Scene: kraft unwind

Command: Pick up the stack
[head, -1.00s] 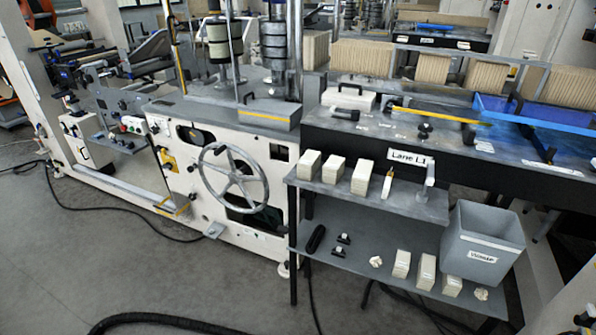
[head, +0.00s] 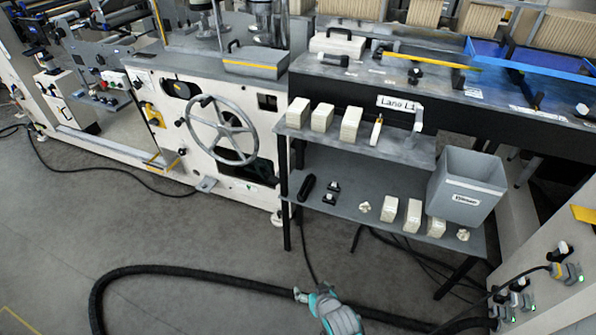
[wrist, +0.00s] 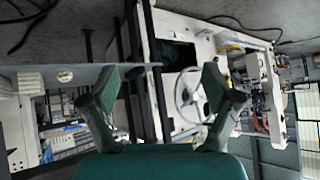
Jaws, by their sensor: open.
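Three cream paper stacks stand on the upper shelf in the head view: a left one (head: 298,112), a middle one (head: 321,117) and a right one (head: 351,124). Three more stand on the lower shelf: one (head: 391,208), a second (head: 413,215) and a third (head: 436,227) in front of the grey bin. The frames do not show which stack is meant. My gripper (head: 318,299) is low at the bottom of the head view, apart from the shelves. In the wrist view, my gripper (wrist: 160,88) has its fingers spread with nothing between them; a pale stack (wrist: 28,80) shows at left.
The grey bin (head: 466,186) stands at the lower shelf's right. Crumpled paper (head: 364,207) and small black items (head: 331,191) lie on the lower shelf (head: 350,236). A handwheel (head: 222,130) is on the machine at left. A black hose (head: 180,270) crosses the open floor.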

